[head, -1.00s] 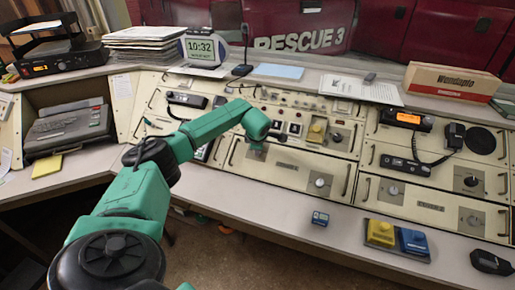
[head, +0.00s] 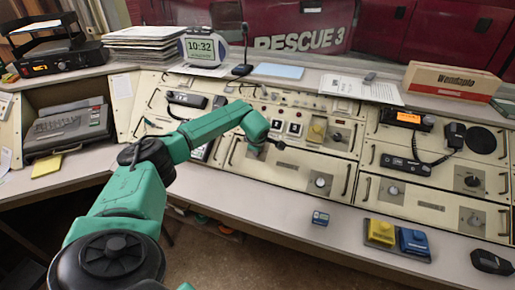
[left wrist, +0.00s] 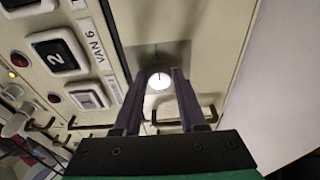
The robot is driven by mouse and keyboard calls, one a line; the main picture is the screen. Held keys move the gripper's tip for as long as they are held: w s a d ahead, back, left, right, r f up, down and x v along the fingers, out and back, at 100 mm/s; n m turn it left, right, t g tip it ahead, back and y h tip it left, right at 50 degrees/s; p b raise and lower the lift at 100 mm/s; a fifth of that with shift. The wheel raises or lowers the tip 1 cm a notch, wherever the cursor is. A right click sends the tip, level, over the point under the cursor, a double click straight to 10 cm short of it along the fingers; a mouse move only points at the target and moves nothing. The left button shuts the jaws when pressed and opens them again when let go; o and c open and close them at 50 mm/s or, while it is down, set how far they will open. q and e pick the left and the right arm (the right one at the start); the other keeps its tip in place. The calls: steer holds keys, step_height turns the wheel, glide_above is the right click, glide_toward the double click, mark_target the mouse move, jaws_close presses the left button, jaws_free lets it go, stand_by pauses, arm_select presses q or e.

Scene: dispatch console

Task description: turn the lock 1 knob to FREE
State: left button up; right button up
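In the left wrist view a round pale-faced knob (left wrist: 159,83) with a small dark mark sits on a grey plate (left wrist: 165,55). The fingers of my left gripper (left wrist: 162,76) stand one on each side of it, with the knob filling the gap between the tips. I cannot tell whether they press on it. I cannot read a lock 1 or FREE label. My right gripper is not in view.
Beside the knob are a button marked 2 (left wrist: 60,54), a VAN 6 label (left wrist: 98,42) and bar handles. Several other knobs, such as one on the lower panel (head: 320,182), are to the right.

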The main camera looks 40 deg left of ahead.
arm_select(q)
steer(key=shift+o, duration=1.2)
steer(key=shift+r, duration=0.1)
steer(key=b+v, duration=0.1)
steer(key=v, duration=1.3)
steer(key=shift+r, duration=0.15)
